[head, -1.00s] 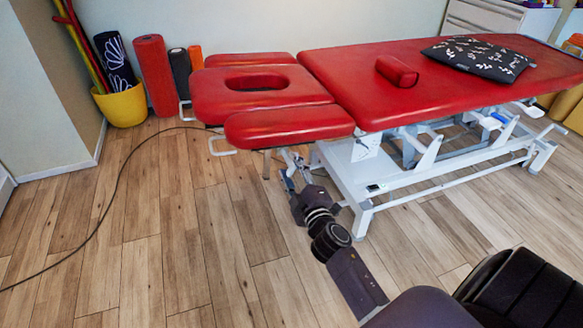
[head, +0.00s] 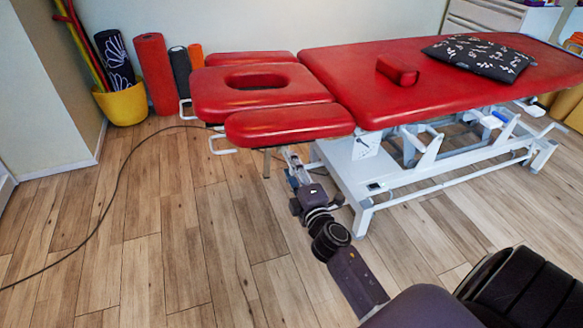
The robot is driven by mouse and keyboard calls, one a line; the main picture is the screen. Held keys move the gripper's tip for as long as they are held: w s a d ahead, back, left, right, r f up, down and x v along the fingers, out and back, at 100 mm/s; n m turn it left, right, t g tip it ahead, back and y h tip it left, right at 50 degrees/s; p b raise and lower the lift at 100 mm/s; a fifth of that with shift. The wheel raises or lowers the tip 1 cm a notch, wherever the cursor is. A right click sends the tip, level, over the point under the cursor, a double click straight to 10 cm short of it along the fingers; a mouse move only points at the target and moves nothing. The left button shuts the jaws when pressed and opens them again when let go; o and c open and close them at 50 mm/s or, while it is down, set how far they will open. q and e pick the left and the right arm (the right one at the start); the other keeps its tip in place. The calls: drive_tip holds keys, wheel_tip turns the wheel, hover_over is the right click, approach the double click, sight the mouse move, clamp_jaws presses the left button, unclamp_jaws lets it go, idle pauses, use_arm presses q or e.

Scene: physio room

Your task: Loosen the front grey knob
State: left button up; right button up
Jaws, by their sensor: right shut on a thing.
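The red treatment table (head: 450,70) has a head section (head: 210,92) with an oval face hole and an armrest pad (head: 290,124) on its near side. My right arm reaches up from the lower right. My right gripper (head: 291,155) is under the near edge of the armrest pad, beside the white frame. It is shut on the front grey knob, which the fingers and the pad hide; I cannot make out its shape. My left gripper is not in view.
The white base frame (head: 372,205) stands close to the right of my gripper. A black cable (head: 118,185) curves over the wooden floor at left. A yellow bucket (head: 122,105) and rolled mats (head: 155,75) stand by the wall.

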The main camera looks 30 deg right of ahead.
drive_tip(key=o, duration=1.2)
drive_tip(key=v, duration=1.2)
